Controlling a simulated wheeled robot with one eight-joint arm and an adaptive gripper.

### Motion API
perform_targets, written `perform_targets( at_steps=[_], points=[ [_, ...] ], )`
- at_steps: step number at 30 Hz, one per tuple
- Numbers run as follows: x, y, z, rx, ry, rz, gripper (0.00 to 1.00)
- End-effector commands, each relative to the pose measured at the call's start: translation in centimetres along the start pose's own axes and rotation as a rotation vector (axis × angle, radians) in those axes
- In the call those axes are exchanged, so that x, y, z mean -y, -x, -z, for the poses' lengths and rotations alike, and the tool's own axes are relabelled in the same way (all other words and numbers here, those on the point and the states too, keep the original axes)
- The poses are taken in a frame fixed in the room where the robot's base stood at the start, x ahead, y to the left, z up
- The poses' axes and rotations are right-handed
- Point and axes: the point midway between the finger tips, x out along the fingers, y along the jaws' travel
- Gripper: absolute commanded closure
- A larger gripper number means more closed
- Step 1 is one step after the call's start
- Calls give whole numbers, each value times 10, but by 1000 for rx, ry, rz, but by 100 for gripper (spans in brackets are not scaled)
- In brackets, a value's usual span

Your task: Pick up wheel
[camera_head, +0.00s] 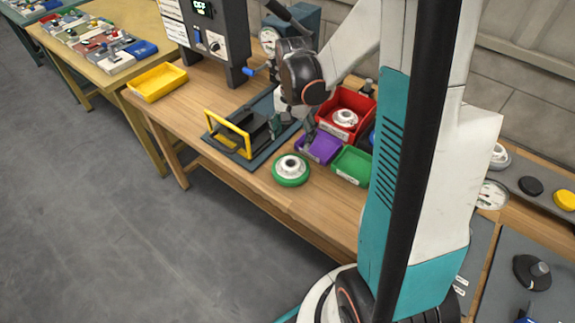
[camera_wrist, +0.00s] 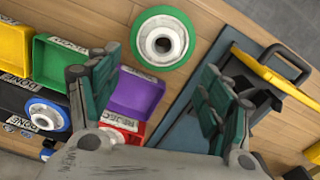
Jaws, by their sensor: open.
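A wheel with a green rim and a white hub (camera_head: 291,169) lies flat on the wooden bench, in front of the small bins. In the wrist view the green wheel (camera_wrist: 162,38) is at the top middle, beyond my fingertips and apart from them. My gripper (camera_wrist: 158,75) is open and empty, its two dark green fingers spread wide. In the head view it hangs behind the wheel and is partly hidden by my wrist. Another white wheel (camera_head: 345,118) sits in the red bin, and a blue-rimmed wheel (camera_wrist: 45,113) shows at the left of the wrist view.
A purple bin (camera_head: 320,146), a green bin (camera_head: 352,165) and a red bin (camera_head: 338,101) stand close beside the wheel. A dark fixture with a yellow handle (camera_head: 228,133) stands left of it. A yellow tray (camera_head: 157,82) is farther left. The bench front is clear.

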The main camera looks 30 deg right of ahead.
Motion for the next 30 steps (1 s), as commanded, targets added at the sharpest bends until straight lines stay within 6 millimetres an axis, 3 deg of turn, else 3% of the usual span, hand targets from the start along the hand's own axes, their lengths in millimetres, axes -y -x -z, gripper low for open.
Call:
perform_targets(
  at_steps=[3,9,17,27,30],
  points=[
    [1,-28,0,-1,1,0,28],
    [1,-58,0,-1,2,1,28],
    [1,-71,0,-1,2,1,28],
    [5,-115,0,-1,2,1,28],
    [5,-118,0,-1,2,1,28]
  ],
)
